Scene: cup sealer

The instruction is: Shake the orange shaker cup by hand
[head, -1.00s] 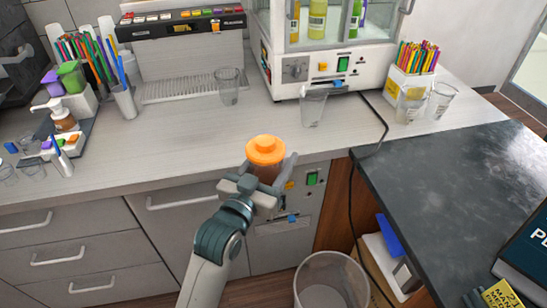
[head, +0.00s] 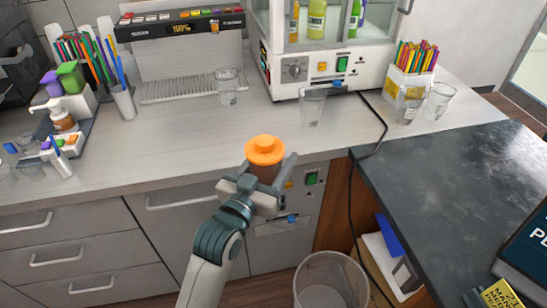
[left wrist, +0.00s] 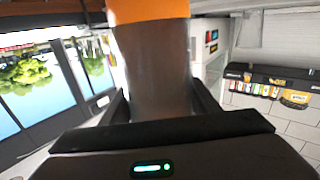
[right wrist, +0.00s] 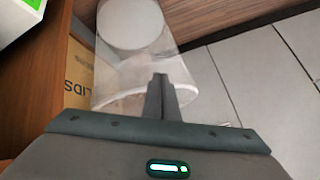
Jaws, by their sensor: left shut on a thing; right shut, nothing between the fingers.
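The orange shaker cup (head: 265,152) has an orange cap and a brown, see-through body. It stands about upright in the air in front of the counter edge. My left gripper (head: 268,172) is shut on its body, below the cap. In the left wrist view, the shaker's body (left wrist: 155,70) sits between the two fingers and the cap's lower band shows at the top. My right gripper (right wrist: 160,85) is shut and empty. It is low down, in front of a clear bin (right wrist: 120,60), and does not show in the head view.
A clear glass (head: 228,88) stands under the dispenser (head: 182,24). Another clear cup (head: 312,105) stands before the white sealer machine (head: 310,68). The clear bin (head: 325,285) is on the floor. A dark counter (head: 440,180) lies right. The light counter's middle (head: 180,130) is clear.

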